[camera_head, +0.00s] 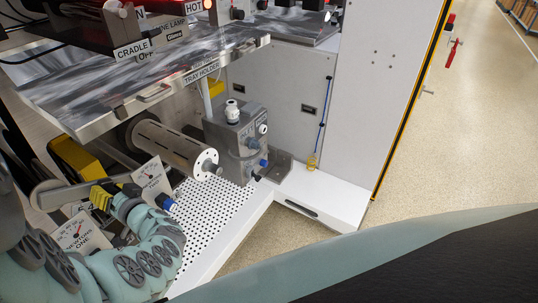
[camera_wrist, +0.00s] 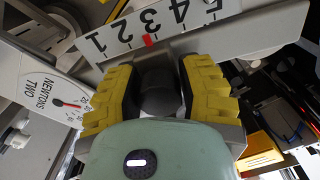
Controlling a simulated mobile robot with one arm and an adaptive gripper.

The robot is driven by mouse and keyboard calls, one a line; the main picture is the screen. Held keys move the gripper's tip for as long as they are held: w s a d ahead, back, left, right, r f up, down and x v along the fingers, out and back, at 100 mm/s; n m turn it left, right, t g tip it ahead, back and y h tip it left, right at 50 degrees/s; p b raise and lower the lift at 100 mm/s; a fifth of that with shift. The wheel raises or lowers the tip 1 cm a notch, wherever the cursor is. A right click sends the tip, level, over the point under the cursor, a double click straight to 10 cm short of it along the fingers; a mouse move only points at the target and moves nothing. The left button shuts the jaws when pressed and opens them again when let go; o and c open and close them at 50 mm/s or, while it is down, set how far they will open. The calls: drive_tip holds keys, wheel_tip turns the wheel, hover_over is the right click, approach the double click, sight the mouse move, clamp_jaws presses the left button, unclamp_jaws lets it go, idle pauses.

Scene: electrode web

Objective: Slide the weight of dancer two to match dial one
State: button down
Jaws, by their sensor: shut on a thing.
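My gripper (camera_wrist: 158,72), with yellow fingers, is shut on a dark rounded weight (camera_wrist: 160,95) in the wrist view. Above it runs a white numbered scale (camera_wrist: 125,33), with a red mark (camera_wrist: 148,40) close to the 3. The dial marked Newtons Two (camera_wrist: 52,98) is at the left with a red needle. In the head view my gripper (camera_head: 103,194) is at the lower left, between the dial marked Newtons One (camera_head: 80,238) and another white dial (camera_head: 151,180). Dial one's exact reading is too small to tell. The weight is hidden there.
A grey roller (camera_head: 170,145) and a grey block with knobs (camera_head: 238,140) stand behind my gripper. A metal tray (camera_head: 140,85) overhangs them. A white perforated plate (camera_head: 215,210) lies below. Floor (camera_head: 440,150) is open at the right.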

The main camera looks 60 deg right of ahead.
sight(77, 194)
drive_tip(key=a+r+p, duration=0.1)
drive_tip(key=a, duration=0.1)
drive_tip(key=a+r, duration=0.1)
drive_tip(key=a+r+p, duration=0.1)
drive_tip(key=a, duration=0.1)
drive_tip(key=shift+a+p, duration=0.3)
drive_tip(key=shift+f, duration=0.1)
drive_tip(key=c, duration=0.6)
unclamp_jaws()
drive_tip(key=shift+a, duration=0.15)
drive_tip(key=shift+s, duration=0.15)
drive_tip(key=shift+s+d, duration=0.2)
drive_tip(key=s, duration=1.1)
drive_tip(key=shift+s+d, duration=0.2)
